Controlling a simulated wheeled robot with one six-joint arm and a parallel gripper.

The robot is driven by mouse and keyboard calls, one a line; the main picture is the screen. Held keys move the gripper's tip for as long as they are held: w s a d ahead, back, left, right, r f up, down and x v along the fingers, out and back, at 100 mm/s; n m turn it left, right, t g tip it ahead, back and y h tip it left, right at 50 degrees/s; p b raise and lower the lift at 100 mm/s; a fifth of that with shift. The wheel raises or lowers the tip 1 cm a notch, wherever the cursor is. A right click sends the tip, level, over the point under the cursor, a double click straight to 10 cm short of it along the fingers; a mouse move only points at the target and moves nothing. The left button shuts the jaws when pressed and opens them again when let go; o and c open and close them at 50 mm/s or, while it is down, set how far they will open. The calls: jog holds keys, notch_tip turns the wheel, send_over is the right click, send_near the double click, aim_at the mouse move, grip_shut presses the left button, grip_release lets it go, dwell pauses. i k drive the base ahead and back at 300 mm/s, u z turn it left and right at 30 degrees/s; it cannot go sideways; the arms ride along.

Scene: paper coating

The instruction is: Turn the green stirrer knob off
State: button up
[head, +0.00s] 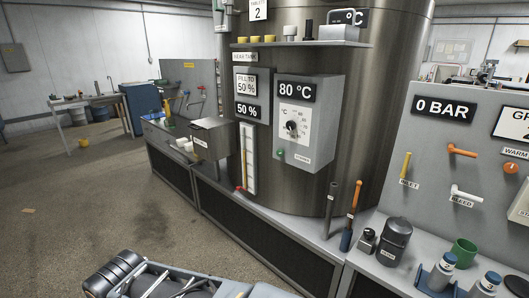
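No green stirrer knob can be made out for certain. A small green spot (281,153), a lamp or a little knob, sits low on the grey control box (325,118) on the big steel tank. The small label beside it is too small to read. A black pointer dial (292,127) is above it, under an "80 °C" display. On the right panel (405,135), a label starting with "S" is cut off by the right edge. Parts of my own body show at the bottom; my gripper cannot be seen.
The right panel carries a yellow lever (405,166), an orange lever (462,151), a white lever (466,193) and an orange knob (511,168). A black jar (394,242), a green cup (464,253) and blue-based bottles (438,272) stand below it. Open floor lies left.

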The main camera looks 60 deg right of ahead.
aim_at(280, 152)
jog(key=z, duration=0.7)
jog(key=i, duration=1.2)
jog(key=z, duration=0.95)
